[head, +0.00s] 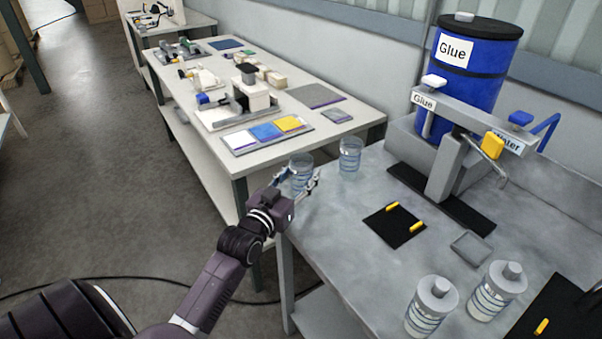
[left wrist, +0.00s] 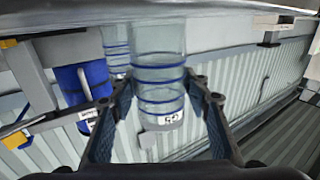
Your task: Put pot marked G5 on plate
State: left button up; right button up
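The pot marked G5 (left wrist: 160,90) is a clear jar with blue rings; its label reads upside down in the left wrist view. It also shows in the head view (head: 301,170) near the left corner of the grey table. My left gripper (head: 306,187) has its fingers on both sides of this pot, seemingly touching it. I cannot tell whether the pot's base touches the table. A black square plate with yellow bars (head: 391,228) and a small grey square dish (head: 470,248) lie empty on the table. My right gripper is out of view.
A similar clear pot (head: 350,156) stands just behind the held one. Two lidded jars (head: 430,308) (head: 495,292) stand at the front right. The glue stand (head: 446,165) and blue glue drum (head: 470,75) are at the back. The table between them is mostly bare.

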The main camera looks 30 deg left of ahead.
pick_arm(q)
jog(key=shift+o, duration=1.1)
